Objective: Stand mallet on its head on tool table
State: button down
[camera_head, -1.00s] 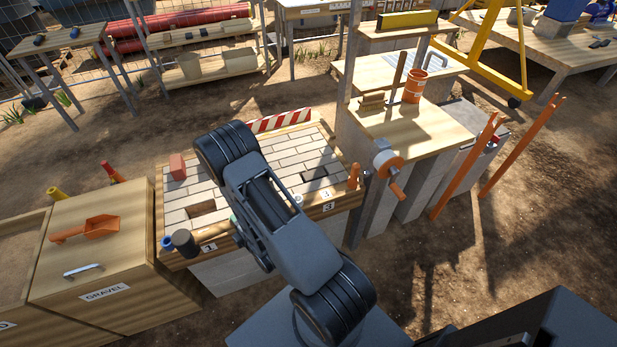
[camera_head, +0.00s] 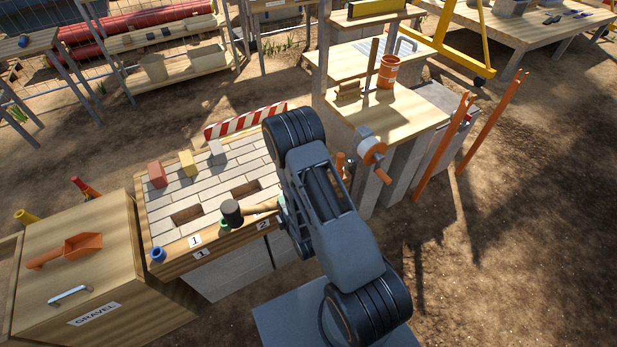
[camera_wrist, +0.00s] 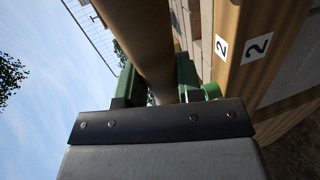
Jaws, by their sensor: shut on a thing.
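The mallet (camera_head: 232,212) has a black head and a pale wooden handle. In the head view it is held with the handle roughly level and the head pointing left, over the front edge of the paving bench. In the wrist view its round handle (camera_wrist: 145,40) runs between the green fingers of my gripper (camera_wrist: 157,80), which is shut on it. My arm hides most of the gripper in the head view. Tables with small tools stand at the far right (camera_head: 540,30) and far left (camera_head: 30,45); I cannot tell which is the tool table.
The gravel box (camera_head: 100,255) with an orange scoop (camera_head: 68,250) is at left. A workbench with an orange bucket (camera_head: 388,72) stands behind my arm. Open dirt lies at right.

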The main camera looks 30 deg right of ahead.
aim_at(398, 113)
jog(key=u, duration=0.3)
jog(key=k, duration=0.15)
jog(key=z, duration=0.65)
jog(key=i, duration=0.4)
jog(key=u, duration=2.55)
jog(key=k, duration=2)
jog(key=z, duration=2.1)
